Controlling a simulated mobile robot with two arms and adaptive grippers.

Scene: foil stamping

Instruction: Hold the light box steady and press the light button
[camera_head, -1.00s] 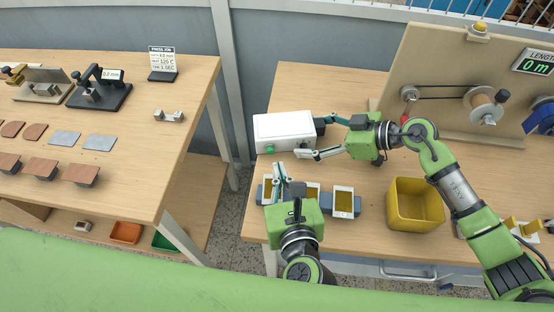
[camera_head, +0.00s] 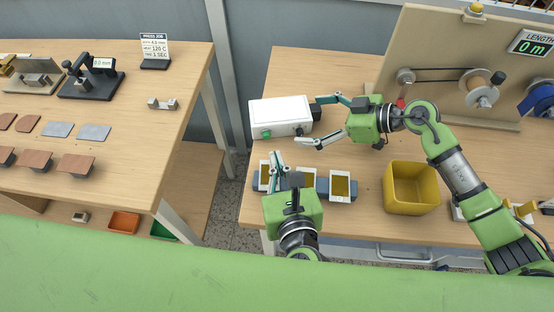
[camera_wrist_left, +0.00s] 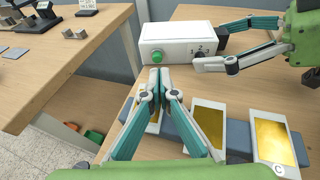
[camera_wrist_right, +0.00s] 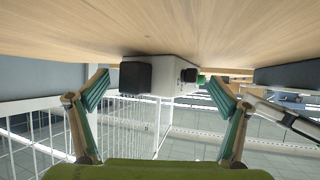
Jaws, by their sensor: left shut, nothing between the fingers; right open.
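The white light box (camera_head: 281,114) stands on the right-hand table, with a green button (camera_head: 266,134) on its front and a black block (camera_head: 316,111) at its right end. The left wrist view shows the button (camera_wrist_left: 159,57) and a dark knob (camera_wrist_left: 199,53). My left gripper (camera_head: 276,155) is shut and empty in front of the box, its tips just below the button in the picture; contact cannot be told. My right gripper (camera_head: 306,121) is open at the box's right end, one finger behind and one in front. In the right wrist view the black block (camera_wrist_right: 136,77) lies between the spread fingers.
Several white-framed yellow cards (camera_head: 340,186) on a blue-grey holder lie in front of the box, near my left gripper. A yellow bin (camera_head: 411,188) stands to their right. A panel with spools (camera_head: 450,60) stands behind my right arm. A gap separates the left table (camera_head: 120,150).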

